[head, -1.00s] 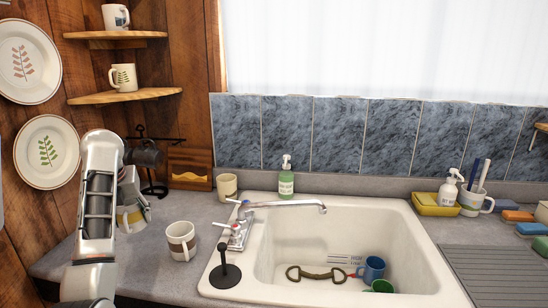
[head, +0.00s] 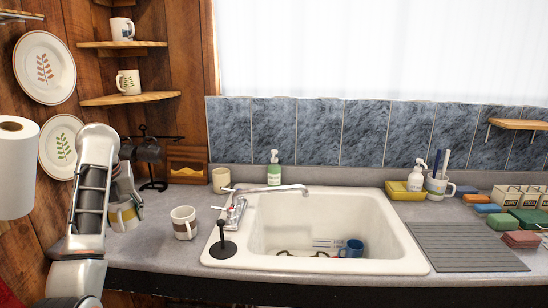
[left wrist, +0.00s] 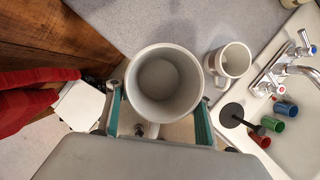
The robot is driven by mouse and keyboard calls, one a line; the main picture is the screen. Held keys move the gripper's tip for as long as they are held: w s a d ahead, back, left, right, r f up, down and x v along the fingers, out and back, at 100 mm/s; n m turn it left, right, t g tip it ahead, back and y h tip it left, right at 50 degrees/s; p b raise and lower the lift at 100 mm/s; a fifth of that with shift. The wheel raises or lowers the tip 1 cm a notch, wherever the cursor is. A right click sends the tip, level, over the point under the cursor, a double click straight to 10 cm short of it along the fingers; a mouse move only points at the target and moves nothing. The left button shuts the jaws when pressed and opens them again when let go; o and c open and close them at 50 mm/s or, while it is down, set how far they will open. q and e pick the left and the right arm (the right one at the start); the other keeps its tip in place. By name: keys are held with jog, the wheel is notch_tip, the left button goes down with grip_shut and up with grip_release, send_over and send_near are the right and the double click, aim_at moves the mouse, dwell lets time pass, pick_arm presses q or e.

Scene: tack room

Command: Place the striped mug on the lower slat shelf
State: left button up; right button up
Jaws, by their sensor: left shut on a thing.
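My left gripper (head: 128,203) is shut on a mug with a yellow and grey band (head: 121,217) at the left of the counter. In the left wrist view the gripper (left wrist: 160,112) has its fingers on both sides of this pale mug (left wrist: 134,66), which is empty and seen from above. It looks nearer the camera than the counter; the gap under it is hard to judge. A second white mug with a brown band (head: 184,224) stands on the counter to its right. The lower wooden corner shelf (head: 110,100) holds a patterned mug (head: 129,83). My right gripper is out of view.
The upper corner shelf (head: 150,45) holds another mug (head: 122,28). Plates (head: 45,68) hang on the wall, with a paper towel roll (head: 14,165) at far left. A dark mug stand (head: 152,165) is behind the gripper. The sink (head: 285,225) lies to the right.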

pick_arm(q)
jog(key=d+r+n+g+y, duration=0.1)
jog(key=d+r+n, duration=0.3)
jog(key=d, duration=0.6)
jog(key=d+r+n+g+y, duration=0.1)
jog(key=d+r+n, duration=0.25)
jog(key=d, duration=0.65)
jog(key=s+d+f+n+g, duration=0.3)
jog(key=s+f+n+g, duration=0.1)
jog(key=s+f+n, duration=0.55)
jog(key=s+a+f+n+g+h, duration=0.1)
jog(key=s+a+f+n+h, duration=0.1)
jog(key=s+n, duration=0.5)
jog(key=s+a+f+n+g+h, duration=0.1)
jog(key=s+a+f+n+h, duration=0.1)
jog(key=s+a+f+n, duration=0.2)
jog(key=shift+s+a+f+n+g, duration=0.3)
jog(key=shift+s+f+n, duration=0.7)
jog(key=shift+s+n, duration=0.4)
